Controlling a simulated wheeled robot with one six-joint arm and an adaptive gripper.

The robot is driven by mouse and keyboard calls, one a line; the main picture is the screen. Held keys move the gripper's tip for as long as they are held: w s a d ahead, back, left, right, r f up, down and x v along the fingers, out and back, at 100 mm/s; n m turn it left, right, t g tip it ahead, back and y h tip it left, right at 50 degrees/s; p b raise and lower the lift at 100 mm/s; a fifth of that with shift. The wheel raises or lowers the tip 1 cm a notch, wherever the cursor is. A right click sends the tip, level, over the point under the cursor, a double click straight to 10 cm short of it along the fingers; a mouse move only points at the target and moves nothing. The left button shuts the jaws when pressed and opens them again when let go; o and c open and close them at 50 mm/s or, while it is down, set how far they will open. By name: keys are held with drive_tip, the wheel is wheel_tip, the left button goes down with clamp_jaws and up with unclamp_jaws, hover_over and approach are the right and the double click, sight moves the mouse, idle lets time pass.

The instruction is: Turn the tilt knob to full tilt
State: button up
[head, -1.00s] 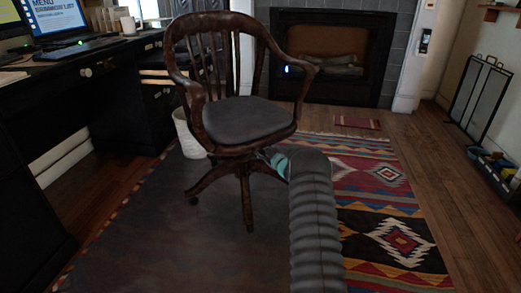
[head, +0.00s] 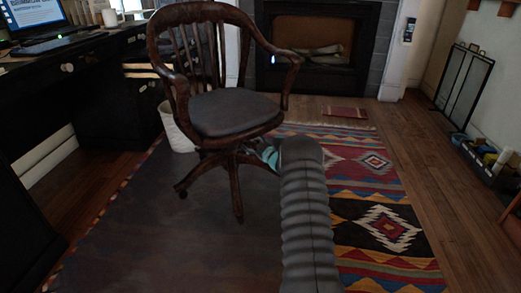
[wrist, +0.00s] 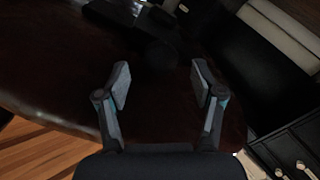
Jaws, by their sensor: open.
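The wooden swivel chair (head: 235,113) with a dark padded seat stands on the rug in the head view. My arm reaches low to its right side, and the teal part of my gripper (head: 266,155) shows under the seat edge, partly hidden. In the wrist view, my gripper (wrist: 160,75) is open and empty, its two fingers apart. A dark rounded piece, seemingly the tilt knob (wrist: 160,55), is between and just beyond the fingertips under the brown seat underside (wrist: 60,55). I cannot tell whether a finger touches it. The knob is hidden in the head view.
A black desk (head: 60,90) with a monitor (head: 35,15) runs along the left. A white bin (head: 175,130) stands behind the chair. A fireplace (head: 315,50) is at the back, and a tray of small items (head: 485,155) is at the right. The patterned rug (head: 385,225) is clear on the right.

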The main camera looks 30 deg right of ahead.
drive_tip(key=s+d, duration=0.2)
drive_tip(key=s, duration=0.7)
drive_tip(key=shift+s, duration=0.3)
